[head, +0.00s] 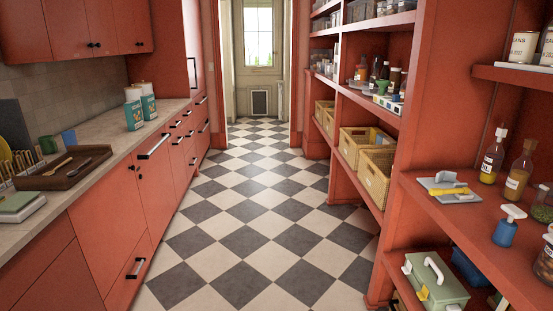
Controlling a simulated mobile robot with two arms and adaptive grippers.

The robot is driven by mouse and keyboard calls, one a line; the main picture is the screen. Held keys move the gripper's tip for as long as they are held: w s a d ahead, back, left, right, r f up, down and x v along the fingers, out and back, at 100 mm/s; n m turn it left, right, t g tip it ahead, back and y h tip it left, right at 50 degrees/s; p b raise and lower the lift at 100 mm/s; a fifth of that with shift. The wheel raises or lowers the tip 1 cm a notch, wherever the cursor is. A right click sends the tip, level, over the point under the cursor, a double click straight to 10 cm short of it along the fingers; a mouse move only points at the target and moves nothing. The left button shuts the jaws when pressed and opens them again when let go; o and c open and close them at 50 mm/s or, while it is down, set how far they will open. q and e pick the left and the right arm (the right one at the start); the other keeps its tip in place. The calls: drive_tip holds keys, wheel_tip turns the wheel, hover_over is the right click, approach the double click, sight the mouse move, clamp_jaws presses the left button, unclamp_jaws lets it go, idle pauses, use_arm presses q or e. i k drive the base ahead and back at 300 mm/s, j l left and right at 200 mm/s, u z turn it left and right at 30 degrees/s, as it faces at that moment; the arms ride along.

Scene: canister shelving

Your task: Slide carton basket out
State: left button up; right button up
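Several yellow woven baskets stand on a low shelf of the red shelving on the right in the head view. The nearest basket (374,181) seems to have little showing inside. The basket just behind it (348,149) has a blue item showing near its rim. Farther back are two smaller-looking baskets, one (320,112) and one beside it (329,122). I cannot tell which one is the carton basket. The baskets' lower contents are hidden by their walls. Neither of my grippers is in view.
The checkered floor (270,200) of the aisle is clear. A red counter with a wooden tray (64,167) and two blue-labelled canisters lines the left. A door (258,60) stands at the far end.

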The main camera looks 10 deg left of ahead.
sight(350, 146)
drive_tip(key=i+j+u, duration=0.1)
drive_tip(key=i+u, duration=0.15)
drive_tip(key=i, duration=0.8)
drive_tip(key=i+l+u, duration=0.1)
drive_tip(key=i+u, duration=0.2)
drive_tip(key=i, duration=0.75)
drive_tip(key=i+l+u, duration=0.2)
drive_tip(key=i+u, duration=0.25)
drive_tip(key=i, duration=0.15)
drive_tip(key=i+l+u, duration=0.95)
drive_tip(key=i+l, duration=0.05)
drive_tip(key=l, duration=0.05)
